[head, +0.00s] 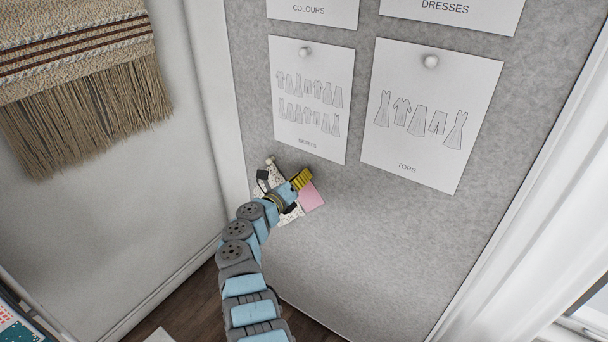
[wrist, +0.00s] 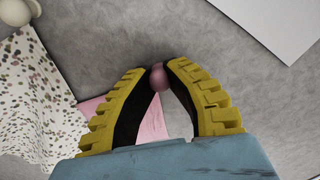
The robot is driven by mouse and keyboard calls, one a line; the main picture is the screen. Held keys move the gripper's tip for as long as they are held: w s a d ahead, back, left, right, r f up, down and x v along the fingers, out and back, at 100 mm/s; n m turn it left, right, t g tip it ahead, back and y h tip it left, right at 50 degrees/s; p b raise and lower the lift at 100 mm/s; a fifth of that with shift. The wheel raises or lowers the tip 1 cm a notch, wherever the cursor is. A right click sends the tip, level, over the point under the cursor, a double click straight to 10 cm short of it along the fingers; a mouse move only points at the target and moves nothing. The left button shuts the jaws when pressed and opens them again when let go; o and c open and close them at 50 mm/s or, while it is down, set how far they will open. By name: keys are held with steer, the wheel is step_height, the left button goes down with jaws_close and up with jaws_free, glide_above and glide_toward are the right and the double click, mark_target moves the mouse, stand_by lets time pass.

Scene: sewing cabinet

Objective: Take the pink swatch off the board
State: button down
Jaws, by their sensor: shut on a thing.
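The pink swatch (head: 312,198) hangs low on the grey pinboard, partly hidden behind my gripper (head: 301,180). In the wrist view the pink swatch (wrist: 153,121) shows between and beside the fingers. A round pink pin head (wrist: 158,78) sits between the tips of my yellow-and-black gripper (wrist: 160,74), which is shut on it. Whether the pin is still in the board cannot be seen. The fingers grip the pin and not the cloth itself.
A speckled white swatch (wrist: 45,115) hangs just left of the pink one, with a pale pin (wrist: 18,11) above it. Paper sheets (head: 310,100) (head: 430,115) are pinned higher. The board's lower right (head: 400,260) is bare. A fringed woven hanging (head: 80,90) is at left.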

steer(key=shift+s+a+p, duration=0.3)
steer(key=shift+s+p, duration=0.05)
steer(key=shift+p, duration=0.05)
steer(key=shift+p+v, duration=0.85)
steer(key=shift+v, duration=0.25)
steer(key=p+v, duration=0.4)
steer(key=v, duration=0.5)
steer(key=shift+s+a, duration=0.2)
steer(key=shift+s, duration=0.15)
